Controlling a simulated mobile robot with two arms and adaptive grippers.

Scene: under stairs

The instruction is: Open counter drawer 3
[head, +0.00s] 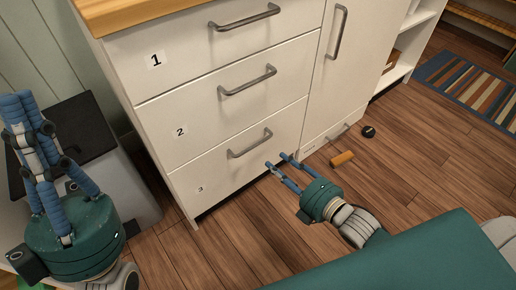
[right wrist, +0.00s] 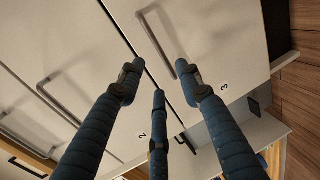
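Counter drawer 3 (head: 215,180) is the lowest of the three white drawers and looks flush with the cabinet. Its grey bar handle (head: 250,143) is at the upper middle of the front. My right gripper (head: 277,161) is open and empty, its fingers pointing at the drawer front, just below and right of the handle. In the right wrist view my open right gripper (right wrist: 158,82) has the drawer 3 handle (right wrist: 153,38) beyond its fingertips; I see no grip on it. My left gripper (head: 20,100) is open and empty at the far left, fingers up, away from the drawers.
Drawer 2 (head: 205,113) and drawer 1 (head: 190,48) are above, both shut. A cabinet door (head: 335,75) stands to the right. An orange cylinder (head: 342,158) and a dark round object (head: 368,131) lie on the wooden floor. A striped rug (head: 470,90) is further right.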

